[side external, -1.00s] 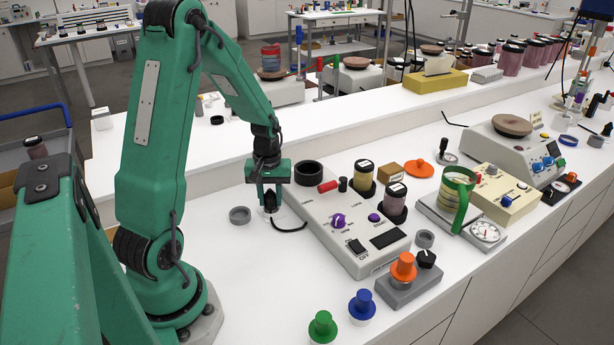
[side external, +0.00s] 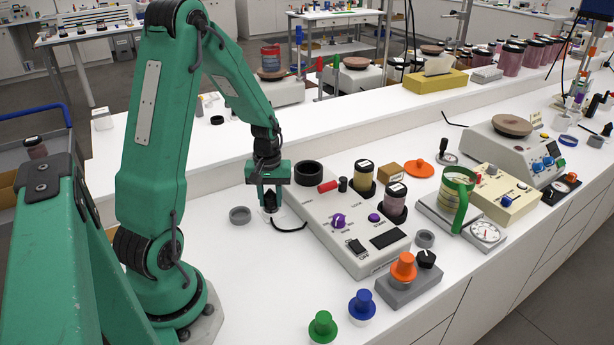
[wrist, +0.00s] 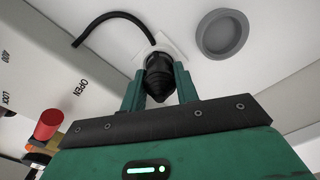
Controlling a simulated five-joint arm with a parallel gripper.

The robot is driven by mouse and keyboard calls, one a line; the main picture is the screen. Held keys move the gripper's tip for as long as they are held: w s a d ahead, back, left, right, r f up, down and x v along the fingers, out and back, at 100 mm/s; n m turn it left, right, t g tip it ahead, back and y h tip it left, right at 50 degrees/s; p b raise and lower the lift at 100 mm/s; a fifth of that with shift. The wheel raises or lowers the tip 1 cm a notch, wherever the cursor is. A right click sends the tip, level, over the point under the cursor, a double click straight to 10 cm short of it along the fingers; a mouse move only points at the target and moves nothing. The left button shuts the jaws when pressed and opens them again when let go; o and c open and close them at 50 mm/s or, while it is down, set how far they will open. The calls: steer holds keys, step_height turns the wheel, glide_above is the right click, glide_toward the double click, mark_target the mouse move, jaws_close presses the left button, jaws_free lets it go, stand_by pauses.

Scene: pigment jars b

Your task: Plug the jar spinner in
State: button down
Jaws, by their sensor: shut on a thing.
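My gripper (side external: 269,205) points down beside the far left end of the jar spinner. In the wrist view, my gripper's green fingers (wrist: 158,90) are shut on a black plug (wrist: 158,75). A black cord (side external: 290,229) runs from the plug and curves over the table; it also shows in the wrist view (wrist: 100,22). The plug is at a white square plate (wrist: 178,48) on the table, probably the socket. I cannot tell how deep it sits.
A grey ring-like dish (side external: 240,215) lies just left of my gripper. A black ring (side external: 308,173) and a red cylinder (side external: 327,186) are on the spinner's far end. Orange, blue (side external: 362,306) and green (side external: 323,327) knobbed pieces stand at the front. White table between is clear.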

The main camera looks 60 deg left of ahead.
steer(key=shift+d+f, duration=0.1)
steer(key=shift+f, duration=0.1)
steer(key=c, duration=1)
jaws_free()
steer(key=shift+o, duration=0.2)
steer(key=shift+r, duration=0.15)
steer(key=shift+r, duration=3.8)
steer(key=shift+r, duration=0.1)
